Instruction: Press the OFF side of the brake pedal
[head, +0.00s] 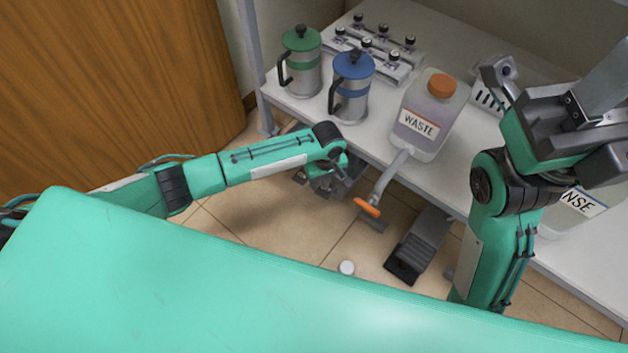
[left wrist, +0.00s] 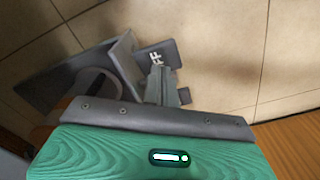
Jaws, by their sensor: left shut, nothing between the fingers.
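The brake pedal shows in the left wrist view as a small grey plate (left wrist: 157,52) with white letters, of which I can read "FF". My left gripper (left wrist: 164,86) is shut and empty. Its fingertips overlap the lower edge of the lettered plate; I cannot tell whether they touch it. In the head view the left gripper (head: 330,184) is low beside the table's front edge, pointing down among grey parts. The lettering is not visible there. My right gripper (head: 575,112) is above the table at the right, and its finger state is unclear.
A waste jug (head: 432,110) with an orange cap stands on the white table (head: 455,180). A dark grey block (head: 420,245) and a small white cap (head: 346,267) lie on the tiled floor. Green (head: 300,65) and blue-lidded (head: 350,85) canisters stand behind.

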